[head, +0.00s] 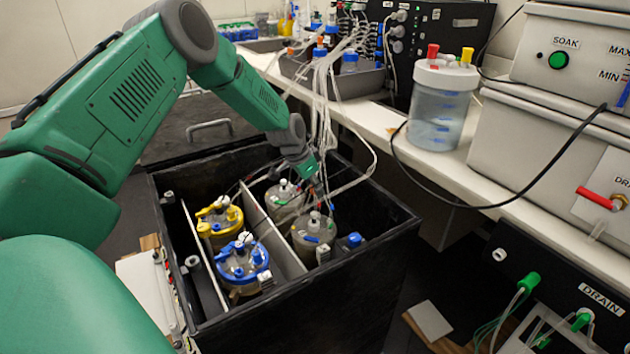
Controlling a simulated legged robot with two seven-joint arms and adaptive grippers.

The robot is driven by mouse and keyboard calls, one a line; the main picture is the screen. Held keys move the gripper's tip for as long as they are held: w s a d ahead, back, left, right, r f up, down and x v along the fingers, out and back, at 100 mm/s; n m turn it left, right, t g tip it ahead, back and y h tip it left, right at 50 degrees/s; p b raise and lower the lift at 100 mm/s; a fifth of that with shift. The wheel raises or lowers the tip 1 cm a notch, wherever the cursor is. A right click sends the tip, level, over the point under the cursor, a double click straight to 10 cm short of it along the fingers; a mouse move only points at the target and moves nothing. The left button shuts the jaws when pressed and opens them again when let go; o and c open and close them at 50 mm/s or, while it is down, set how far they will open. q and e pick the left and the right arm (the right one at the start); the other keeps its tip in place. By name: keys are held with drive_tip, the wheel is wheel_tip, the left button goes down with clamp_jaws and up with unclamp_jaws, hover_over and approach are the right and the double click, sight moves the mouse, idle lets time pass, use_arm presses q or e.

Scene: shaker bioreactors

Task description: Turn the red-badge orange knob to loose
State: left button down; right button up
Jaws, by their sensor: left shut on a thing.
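My left arm comes in from the left and reaches down into the black shaker box (370,250). My left gripper (316,184) is small and partly hidden among tubes above the two rear vessels. It is shut on a small part there, which is too small and covered to make out. One clear-lidded vessel (285,196) stands behind and another (314,232) stands to the front right. I cannot clearly pick out the orange knob or its red badge. A yellow-topped vessel (219,220) and a blue-topped vessel (243,265) stand left of a pale divider. My right gripper is not in view.
Thin tubes (325,110) hang from the bench into the box, close around my gripper. A lidded container (442,105) stands on the white bench, with a black cable beside it. A black drain panel (560,290) with green fittings is at the lower right.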

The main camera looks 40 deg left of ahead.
use_arm(q)
drive_tip(key=n+p, duration=0.1)
drive_tip(key=r+n+y+p, duration=0.1)
drive_tip(key=n, duration=0.1)
drive_tip(key=shift+w+d, duration=0.1)
drive_tip(key=shift+w, duration=0.25)
drive_tip(key=n+y+p, duration=0.1)
drive_tip(key=n, duration=0.1)
drive_tip(key=shift+n+p, duration=0.3)
drive_tip(key=n+y+p, duration=0.1)
drive_tip(key=n, duration=0.1)
drive_tip(key=shift+f+n, duration=0.15)
drive_tip(key=shift+n, duration=0.25)
drive_tip(key=shift+n+y, duration=0.4)
drive_tip(key=shift+n, duration=0.5)
drive_tip(key=shift+f+n+g+y, duration=0.15)
drive_tip(key=shift+n+g+y, duration=0.15)
drive_tip(key=shift+n, duration=0.6)
drive_tip(key=shift+n+g+b, duration=0.3)
drive_tip(key=shift+n+b, duration=0.15)
drive_tip(key=shift+n, duration=0.45)
drive_tip(key=shift+s+n+g+y+b, duration=0.1)
drive_tip(key=shift+n+g+y+b, duration=0.3)
drive_tip(key=shift+n+b, duration=0.55)
drive_tip(key=shift+n+g+y+b, duration=0.3)
drive_tip(key=shift+n+g+b, duration=0.15)
drive_tip(key=shift+n, duration=0.9)
